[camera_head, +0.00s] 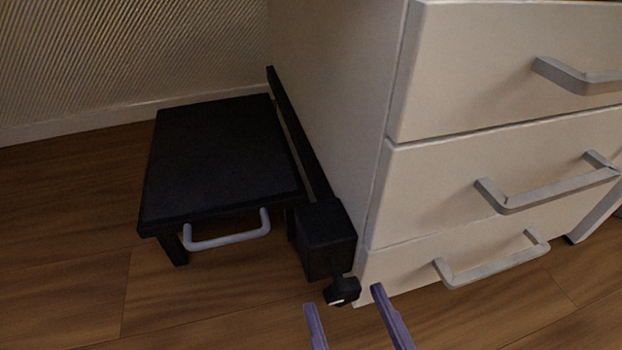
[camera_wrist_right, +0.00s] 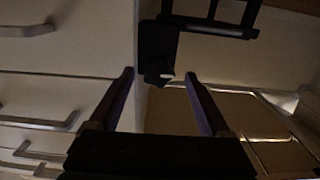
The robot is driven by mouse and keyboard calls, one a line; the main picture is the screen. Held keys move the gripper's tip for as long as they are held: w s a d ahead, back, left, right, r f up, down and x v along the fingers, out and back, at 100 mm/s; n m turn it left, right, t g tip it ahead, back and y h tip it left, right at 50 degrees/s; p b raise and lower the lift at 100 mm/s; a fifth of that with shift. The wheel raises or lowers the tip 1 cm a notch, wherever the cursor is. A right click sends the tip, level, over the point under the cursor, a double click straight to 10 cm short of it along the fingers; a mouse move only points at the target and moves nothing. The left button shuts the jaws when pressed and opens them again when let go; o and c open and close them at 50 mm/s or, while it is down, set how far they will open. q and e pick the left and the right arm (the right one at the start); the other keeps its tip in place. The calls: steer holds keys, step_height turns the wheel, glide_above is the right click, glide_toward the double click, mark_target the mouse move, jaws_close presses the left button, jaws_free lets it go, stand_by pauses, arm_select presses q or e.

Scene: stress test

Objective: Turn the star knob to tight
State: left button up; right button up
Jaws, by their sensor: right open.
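The black star knob (camera_head: 342,291) sticks out on a short stem from the front of a black block (camera_head: 327,239) low beside the white cabinet. It has a small white mark on its face. My right gripper (camera_head: 345,298) is open, with its two purple fingers apart at the bottom of the head view, one on each side below the knob. In the right wrist view the knob (camera_wrist_right: 158,76) shows between and beyond the fingertips (camera_wrist_right: 158,78). I see no contact between fingers and knob. My left gripper is not in view.
A white cabinet (camera_head: 480,115) with several grey-handled drawers stands close to the right of the knob. A low black stool-like stand (camera_head: 220,155) with a light handle (camera_head: 228,236) is on the left. Wooden floor (camera_head: 200,305) lies open in front.

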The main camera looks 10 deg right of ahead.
steer(key=shift+w, duration=0.55)
steer(key=shift+s, duration=0.15)
steer(key=shift+c, duration=0.2)
jaws_close()
